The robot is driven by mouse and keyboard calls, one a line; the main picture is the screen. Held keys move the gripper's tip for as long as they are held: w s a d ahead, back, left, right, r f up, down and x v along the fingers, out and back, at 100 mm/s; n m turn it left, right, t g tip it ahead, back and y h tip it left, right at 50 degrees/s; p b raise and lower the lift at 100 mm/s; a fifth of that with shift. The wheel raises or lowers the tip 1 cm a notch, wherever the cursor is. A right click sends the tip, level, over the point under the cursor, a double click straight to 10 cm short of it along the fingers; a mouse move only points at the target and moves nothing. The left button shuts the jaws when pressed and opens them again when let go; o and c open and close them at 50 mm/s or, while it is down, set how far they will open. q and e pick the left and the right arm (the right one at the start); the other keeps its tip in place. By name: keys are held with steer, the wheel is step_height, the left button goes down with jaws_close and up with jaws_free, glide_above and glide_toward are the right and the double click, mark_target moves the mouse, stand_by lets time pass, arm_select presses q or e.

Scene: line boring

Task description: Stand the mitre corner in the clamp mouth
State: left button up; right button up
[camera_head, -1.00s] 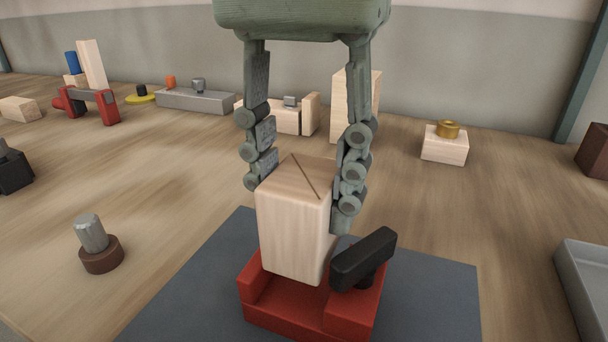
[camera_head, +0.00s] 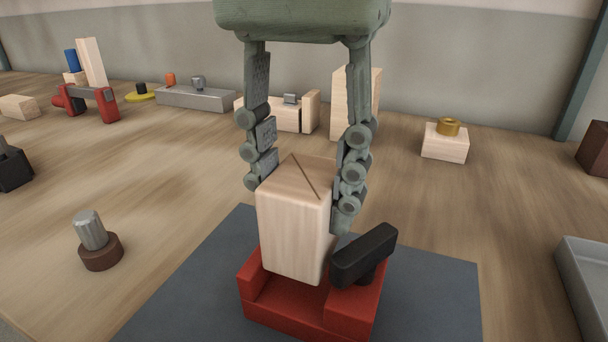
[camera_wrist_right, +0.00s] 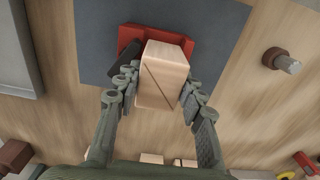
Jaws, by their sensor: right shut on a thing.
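The mitre corner (camera_head: 293,225) is a pale wooden block with a dark diagonal line across its top. It stands upright at the red clamp (camera_head: 340,318), its lower end between the raised left side and the right jaw with the black handle (camera_head: 364,257). Its underside is hidden, so I cannot tell if it rests on the clamp floor. My right gripper (camera_head: 302,185) is shut on the block from above, one finger on each side. The block also shows between the fingers in the right wrist view (camera_wrist_right: 163,80). My left gripper is not in view.
The clamp sits on a dark grey mat (camera_head: 435,295). A metal peg in a brown base (camera_head: 98,250) stands at left, and a grey tray (camera_head: 590,285) lies at right. Wooden blocks, a red clamp frame (camera_head: 98,103) and other parts line the back.

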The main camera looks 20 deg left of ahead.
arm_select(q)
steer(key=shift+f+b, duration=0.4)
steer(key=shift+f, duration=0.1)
arm_select(e)
steer(key=shift+f, duration=0.6)
steer(key=o, duration=1.3)
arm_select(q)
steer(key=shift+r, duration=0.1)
arm_select(e)
steer(key=shift+r, duration=0.1)
steer(key=shift+r+p, duration=1.2)
steer(key=shift+r, duration=0.2)
steer(key=shift+r+p, duration=0.75)
steer(key=shift+r, duration=0.15)
steer(key=shift+r+p, duration=0.8)
steer(key=shift+r, duration=0.25)
arm_select(q)
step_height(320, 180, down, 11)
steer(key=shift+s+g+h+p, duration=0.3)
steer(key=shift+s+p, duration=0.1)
steer(key=shift+p, duration=0.05)
arm_select(e)
steer(key=shift+r, duration=0.6)
